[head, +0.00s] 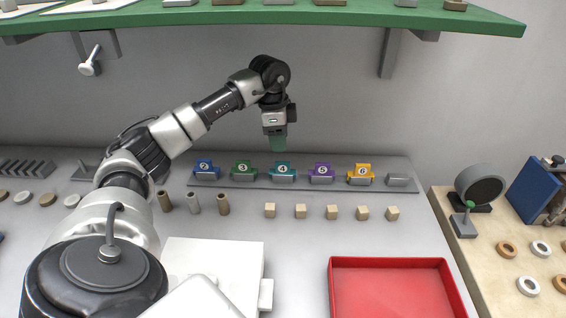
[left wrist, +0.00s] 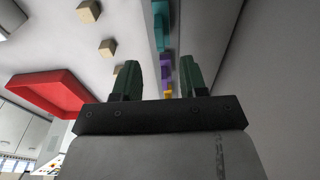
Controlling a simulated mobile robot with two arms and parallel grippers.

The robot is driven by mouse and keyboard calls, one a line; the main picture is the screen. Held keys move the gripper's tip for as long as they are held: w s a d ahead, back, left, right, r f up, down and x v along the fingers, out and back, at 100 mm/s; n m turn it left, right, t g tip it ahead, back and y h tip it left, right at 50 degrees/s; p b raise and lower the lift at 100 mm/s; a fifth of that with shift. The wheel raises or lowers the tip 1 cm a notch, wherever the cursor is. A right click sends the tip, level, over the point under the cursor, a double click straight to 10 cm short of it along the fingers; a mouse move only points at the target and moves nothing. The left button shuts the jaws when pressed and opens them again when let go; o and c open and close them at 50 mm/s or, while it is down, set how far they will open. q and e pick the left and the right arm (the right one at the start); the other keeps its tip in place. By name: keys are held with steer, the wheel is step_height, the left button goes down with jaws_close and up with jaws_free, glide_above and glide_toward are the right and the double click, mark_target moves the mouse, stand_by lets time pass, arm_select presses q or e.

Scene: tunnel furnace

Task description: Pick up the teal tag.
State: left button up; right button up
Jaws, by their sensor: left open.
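The teal tag (head: 283,170), marked 4, stands in the middle of a row of numbered tags on a grey rail at the back of the table. My left gripper (head: 278,147) hangs pointing down just above and slightly left of the teal tag, apart from it. The teal tag (left wrist: 161,18) appears at the top edge there, partly cut off. My right gripper is not in view.
Blue (head: 206,168) and green (head: 243,169) tags stand left of the teal one; purple (head: 321,172) and yellow (head: 360,173) stand right. Small wooden blocks (head: 301,211) lie in front. A red tray (head: 390,262) is nearer. A green shelf (head: 300,16) overhangs above.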

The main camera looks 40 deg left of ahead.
mark_target(282, 162)
arm_select(q)
steer(key=shift+s+d+f, duration=0.1)
steer(key=shift+d+f, duration=0.05)
steer(key=shift+f, duration=0.5)
steer(key=shift+d+f, duration=0.1)
steer(key=shift+f, duration=0.5)
steer(key=shift+w+d+f+p, duration=0.1)
steer(key=shift+f+p, duration=0.1)
steer(key=shift+f, duration=0.8)
steer(key=shift+w+a+f+p, duration=0.1)
steer(key=shift+w+f+p, duration=0.05)
steer(key=shift+f, duration=0.85)
steer(key=shift+w+d+f+p, duration=0.1)
steer(key=shift+f+p, duration=0.1)
steer(key=shift+f, duration=0.8)
jaws_close()
